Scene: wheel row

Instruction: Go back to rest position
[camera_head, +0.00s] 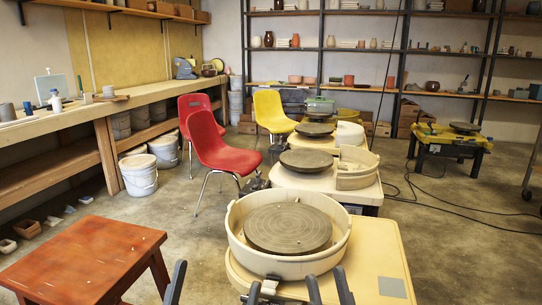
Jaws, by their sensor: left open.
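My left gripper (214,277) is at the bottom edge, left of centre. Its two dark fingers stand wide apart, with floor showing between them and nothing held. My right gripper (328,282) is at the bottom edge, right of centre. Its two finger tips are apart by a smaller gap, and I see nothing between them. Both grippers are cut off by the bottom of the picture, and the arms behind them are hidden. The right fingers overlap the near pottery wheel table (375,255) in the picture.
A wheel head (288,228) sits in a round splash pan (237,240) just ahead. A red-brown wooden table (85,258) stands at the near left. Further wheels, a red chair (220,150) and a yellow chair (272,113) lie beyond. Bare floor (460,240) is at right, with cables.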

